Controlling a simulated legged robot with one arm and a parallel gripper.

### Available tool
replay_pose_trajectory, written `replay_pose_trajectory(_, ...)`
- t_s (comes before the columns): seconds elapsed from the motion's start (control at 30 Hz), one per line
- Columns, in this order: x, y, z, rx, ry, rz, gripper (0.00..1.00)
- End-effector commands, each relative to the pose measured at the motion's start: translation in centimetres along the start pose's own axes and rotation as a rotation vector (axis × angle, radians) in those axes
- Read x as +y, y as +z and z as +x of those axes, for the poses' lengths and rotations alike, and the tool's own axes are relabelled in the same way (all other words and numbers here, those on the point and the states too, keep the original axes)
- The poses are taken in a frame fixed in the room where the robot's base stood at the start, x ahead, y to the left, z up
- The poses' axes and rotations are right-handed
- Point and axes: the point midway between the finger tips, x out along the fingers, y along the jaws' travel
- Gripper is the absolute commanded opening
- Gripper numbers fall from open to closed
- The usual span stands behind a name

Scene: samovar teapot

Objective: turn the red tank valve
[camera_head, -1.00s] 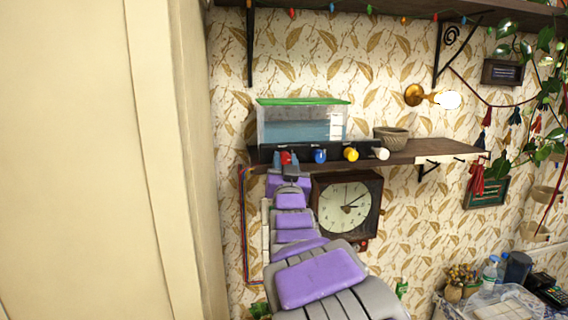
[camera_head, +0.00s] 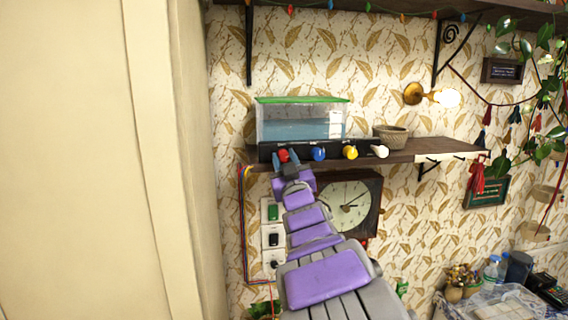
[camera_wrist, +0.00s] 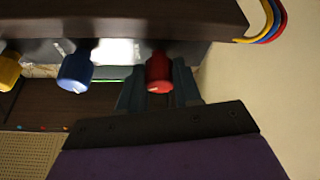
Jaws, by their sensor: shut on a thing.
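The red tank valve (camera_head: 283,155) is a red knob on the black front strip under the clear water tank (camera_head: 300,124). In the wrist view the red valve (camera_wrist: 158,70) sits between the two dark fingers. My gripper (camera_head: 287,157) is shut on the red valve, with one finger on each side of it. The fingers lean to the left in the head view. The fingers also show in the wrist view (camera_wrist: 158,85). Part of the valve is hidden behind the fingers in the head view.
The blue valve (camera_head: 318,154), yellow valve (camera_head: 350,152) and white valve (camera_head: 380,151) are to the right. The shelf (camera_head: 440,149) holds the tank and a woven pot (camera_head: 391,137). A clock (camera_head: 351,205) and wall switches (camera_head: 272,239) are below. A cream panel (camera_head: 90,160) stands at left.

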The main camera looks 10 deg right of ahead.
Motion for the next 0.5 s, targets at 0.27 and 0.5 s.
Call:
replay_pose_trajectory(0.27,0.35,-0.1,0.08,0.01,-0.101,-0.247,0.03)
replay_pose_trajectory(0.5,0.41,-0.21,0.12,0.024,-0.192,-0.457,0.03)
